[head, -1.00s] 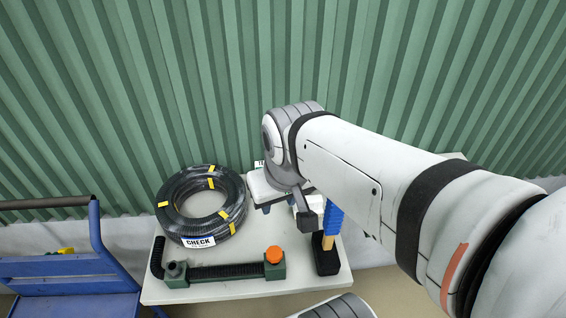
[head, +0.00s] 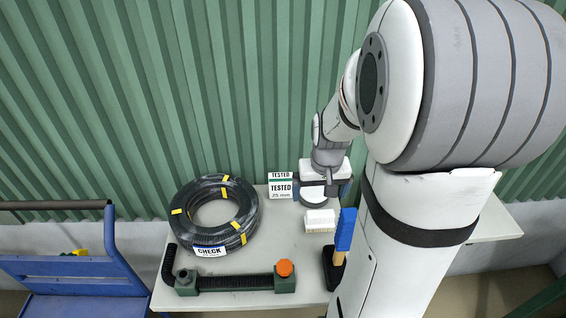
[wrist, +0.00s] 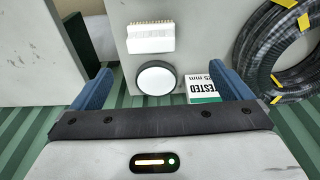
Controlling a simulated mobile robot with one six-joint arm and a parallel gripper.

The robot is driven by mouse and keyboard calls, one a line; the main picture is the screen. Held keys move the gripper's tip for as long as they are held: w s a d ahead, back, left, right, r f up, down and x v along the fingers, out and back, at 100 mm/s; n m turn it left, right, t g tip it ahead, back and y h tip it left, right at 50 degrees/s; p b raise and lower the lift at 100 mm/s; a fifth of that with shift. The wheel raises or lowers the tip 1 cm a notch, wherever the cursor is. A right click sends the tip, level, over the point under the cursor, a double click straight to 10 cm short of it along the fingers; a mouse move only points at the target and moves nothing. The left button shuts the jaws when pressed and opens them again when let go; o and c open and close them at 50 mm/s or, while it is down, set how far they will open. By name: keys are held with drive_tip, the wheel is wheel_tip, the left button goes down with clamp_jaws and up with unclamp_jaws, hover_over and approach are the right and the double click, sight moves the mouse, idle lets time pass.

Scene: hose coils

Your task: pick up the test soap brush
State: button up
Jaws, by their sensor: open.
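A small white block-shaped brush (head: 320,220) lies on the white table, in front of my gripper in the head view. In the wrist view the brush (wrist: 150,40) shows a row of tan bristles along one long edge, beyond my fingertips. My gripper (head: 324,190) is open, its blue fingers wide apart. In the wrist view my gripper (wrist: 159,84) has nothing held between its fingers. A round white disc with a dark rim (wrist: 156,79) shows between them, apart from the brush.
A black hose coil (head: 213,181) with yellow bands and a CHECK label lies left. TESTED cards (head: 281,189) stand beside my gripper. A blue-and-wood-handled tool (head: 345,230) stands right of the brush. A green-ended hose piece (head: 235,282) lies in front. A corrugated green wall is behind.

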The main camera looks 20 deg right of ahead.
sight(320, 212)
drive_tip(key=f, duration=0.2)
drive_tip(key=w+d+f, duration=0.1)
drive_tip(key=f, duration=0.2)
drive_tip(key=f+p, duration=0.1)
drive_tip(key=f, duration=0.1)
drive_tip(key=shift+w+d+f, duration=0.15)
drive_tip(key=shift+d+f, duration=0.15)
drive_tip(key=shift+w+d+f+p, duration=0.15)
drive_tip(key=shift+f+p, duration=0.2)
drive_tip(key=shift+f, duration=1.15)
drive_tip(key=shift+w+f+p, duration=0.1)
drive_tip(key=shift+f+p, duration=0.25)
drive_tip(key=shift+f, duration=1.1)
drive_tip(key=shift+c, duration=0.2)
drive_tip(key=c, duration=1)
wheel_tip(320, 212, up, 18)
drive_tip(key=b, duration=0.1)
